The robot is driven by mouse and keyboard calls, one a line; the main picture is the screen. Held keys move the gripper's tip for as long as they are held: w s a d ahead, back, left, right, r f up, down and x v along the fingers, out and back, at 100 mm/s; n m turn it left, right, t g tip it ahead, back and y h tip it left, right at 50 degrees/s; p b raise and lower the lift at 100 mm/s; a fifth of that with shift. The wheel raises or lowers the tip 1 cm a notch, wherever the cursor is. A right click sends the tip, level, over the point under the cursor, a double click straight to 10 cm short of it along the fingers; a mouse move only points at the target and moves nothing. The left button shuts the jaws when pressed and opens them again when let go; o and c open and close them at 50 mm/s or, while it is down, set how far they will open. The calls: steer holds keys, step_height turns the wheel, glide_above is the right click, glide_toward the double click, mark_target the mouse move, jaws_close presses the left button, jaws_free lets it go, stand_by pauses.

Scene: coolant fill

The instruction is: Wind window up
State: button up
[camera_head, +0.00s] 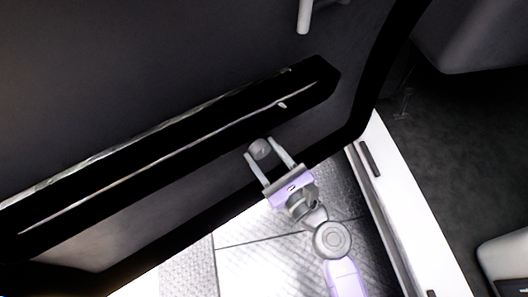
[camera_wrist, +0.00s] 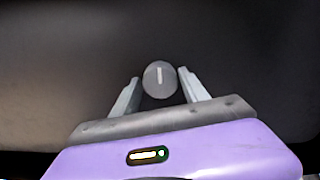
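A round grey knob (camera_head: 260,148) is on the dark inner door panel (camera_head: 200,185). It also shows in the wrist view (camera_wrist: 160,79), with a pale bar-shaped mark on its face. My gripper (camera_head: 262,147) is open, with one finger on each side of the knob. In the wrist view small gaps show between the knob and both fingers (camera_wrist: 159,84), so it is not gripped. The knob's mounting and any crank arm behind it cannot be made out. The window glass cannot be made out.
A long black armrest ledge (camera_head: 180,140) runs across the door just above my gripper. A light grey handle (camera_head: 305,15) is at the top. The white door sill (camera_head: 400,190) and dark car floor (camera_head: 445,140) lie to the right. Tiled ground (camera_head: 260,255) shows below.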

steer(key=shift+o, duration=0.9)
steer(key=v, duration=0.7)
steer(key=shift+s+d, duration=0.25)
steer(key=shift+s, duration=0.05)
